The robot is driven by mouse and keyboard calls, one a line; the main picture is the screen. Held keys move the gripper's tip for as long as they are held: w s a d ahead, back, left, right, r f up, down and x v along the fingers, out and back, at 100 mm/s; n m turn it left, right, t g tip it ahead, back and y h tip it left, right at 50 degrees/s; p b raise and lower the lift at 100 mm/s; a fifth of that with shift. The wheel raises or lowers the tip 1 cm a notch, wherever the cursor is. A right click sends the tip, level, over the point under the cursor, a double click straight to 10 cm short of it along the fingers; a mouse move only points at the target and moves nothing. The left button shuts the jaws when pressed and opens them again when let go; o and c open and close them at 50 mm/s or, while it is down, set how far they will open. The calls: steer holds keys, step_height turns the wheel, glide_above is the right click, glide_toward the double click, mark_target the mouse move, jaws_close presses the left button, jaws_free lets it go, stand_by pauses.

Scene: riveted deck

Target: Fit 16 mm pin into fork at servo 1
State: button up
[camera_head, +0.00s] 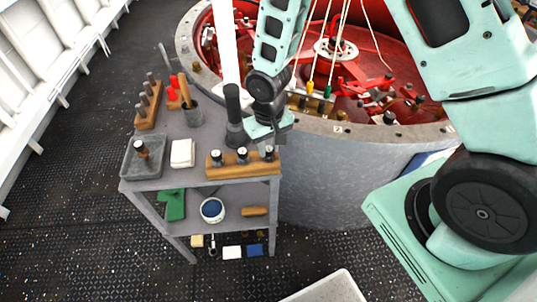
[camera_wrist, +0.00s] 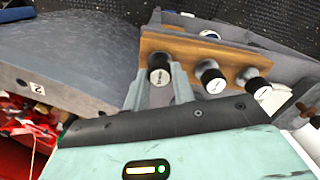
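A wooden rack (camera_head: 225,170) at the cart's front edge holds three upright pins with dark bodies and pale, marked caps. They are the left pin (camera_head: 216,156), the middle pin (camera_head: 242,155) and the right pin (camera_head: 268,152). My gripper (camera_wrist: 160,88) points down at the rack, its fingers apart on either side of the end pin (camera_wrist: 160,71), the right one in the head view. I cannot tell whether the fingers touch it. The cap markings are too small to read surely. The red servo linkages (camera_head: 375,100) lie inside the round pit; which fork is servo 1's is unclear.
The pit's metal rim (camera_head: 330,127) stands right of the cart; a "2" plate (camera_wrist: 37,88) shows on it. The cart top also has a dark-handled post (camera_head: 233,110), a white block (camera_head: 183,153), a grey tray (camera_head: 130,168) and a wooden peg block (camera_head: 146,118). Cords hang over the pit.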

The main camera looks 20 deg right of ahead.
mark_target(269, 149)
steer(key=shift+r, duration=0.15)
steer(key=shift+r+p, duration=2.15)
steer(key=shift+r, duration=0.45)
stand_by(0.8)
